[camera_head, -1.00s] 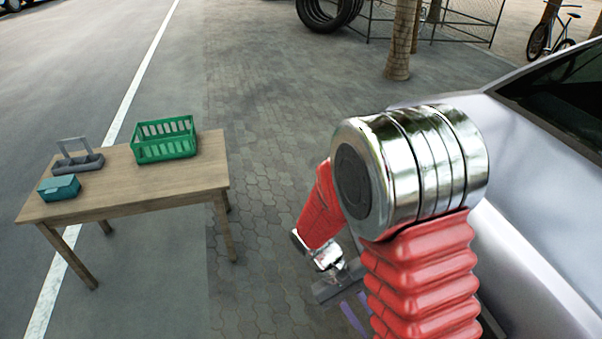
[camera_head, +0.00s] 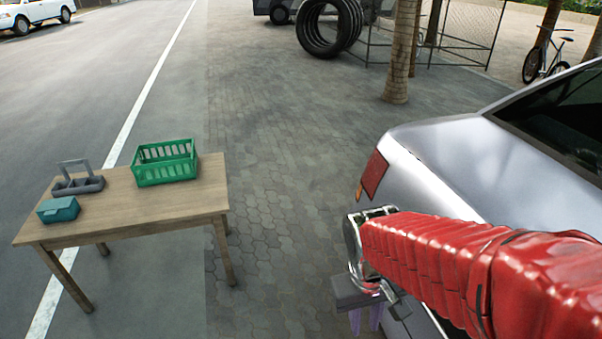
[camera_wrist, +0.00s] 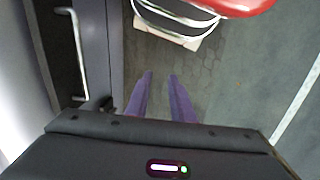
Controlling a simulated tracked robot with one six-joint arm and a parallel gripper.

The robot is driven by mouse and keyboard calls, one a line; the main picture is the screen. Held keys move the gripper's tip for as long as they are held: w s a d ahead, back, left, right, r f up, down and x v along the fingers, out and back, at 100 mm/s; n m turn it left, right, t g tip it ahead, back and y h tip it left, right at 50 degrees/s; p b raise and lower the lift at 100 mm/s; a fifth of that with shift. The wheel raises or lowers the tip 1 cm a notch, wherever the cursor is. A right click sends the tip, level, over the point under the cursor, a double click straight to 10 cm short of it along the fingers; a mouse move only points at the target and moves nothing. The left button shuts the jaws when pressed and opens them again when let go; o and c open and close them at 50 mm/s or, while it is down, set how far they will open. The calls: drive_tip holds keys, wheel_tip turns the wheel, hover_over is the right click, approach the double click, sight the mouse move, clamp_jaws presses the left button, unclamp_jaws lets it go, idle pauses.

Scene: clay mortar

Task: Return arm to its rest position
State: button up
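My red arm comes in from the right in the head view and bends down beside the silver car. My gripper (camera_head: 366,322) hangs low at its end, with its purple fingers partly cut off by the frame's lower edge. In the wrist view both purple fingers of my gripper (camera_wrist: 160,78) are apart, with only paving between them. It holds nothing and is well to the right of the wooden table (camera_head: 150,206).
The silver car (camera_head: 440,150) stands close at right. On the table are a green basket (camera_head: 165,172), a grey caddy (camera_head: 78,186) and a teal box (camera_head: 58,210). Tyres (camera_head: 328,30) and a tree trunk (camera_head: 399,60) stand farther back. Paving between table and car is clear.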

drive_tip(key=s+d+r+m+t+y, duration=0.1)
drive_tip(key=r+t, duration=0.4)
drive_tip(key=r, duration=0.8)
drive_tip(key=shift+s+d+m+t, duration=0.4)
drive_tip(key=shift+s+d+m, duration=0.35)
drive_tip(key=shift+d, duration=0.3)
drive_tip(key=shift+s, duration=0.1)
